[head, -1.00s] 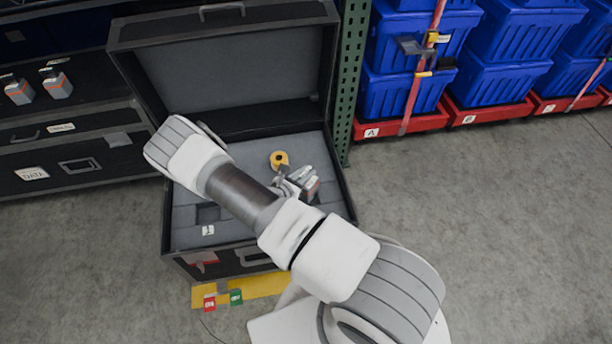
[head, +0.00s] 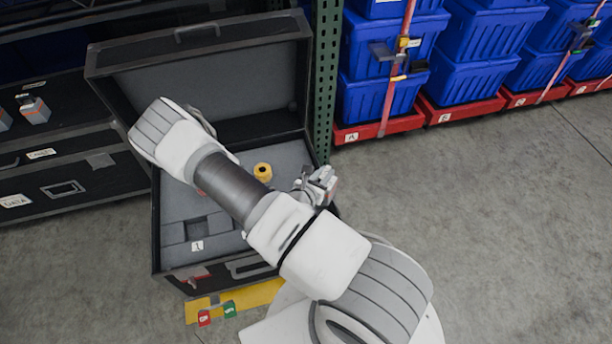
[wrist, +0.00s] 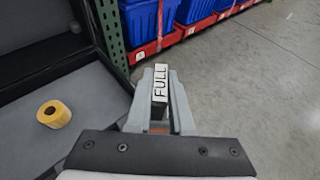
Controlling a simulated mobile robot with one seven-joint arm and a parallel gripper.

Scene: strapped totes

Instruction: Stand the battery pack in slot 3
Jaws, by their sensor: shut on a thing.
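My gripper (head: 318,186) is shut on the battery pack (head: 327,190), at the right edge of the open black case. A small white tag (head: 197,246), which seems to read 1, lies beside that recess. My arm covers much of the foam, and I cannot make out slot 3.
A yellow tape roll (head: 262,171) lies on the foam, left of my gripper. A green rack post (head: 325,90) stands behind the case's right side. Strapped blue totes (head: 378,100) stand at the back right. The floor to the right is clear.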

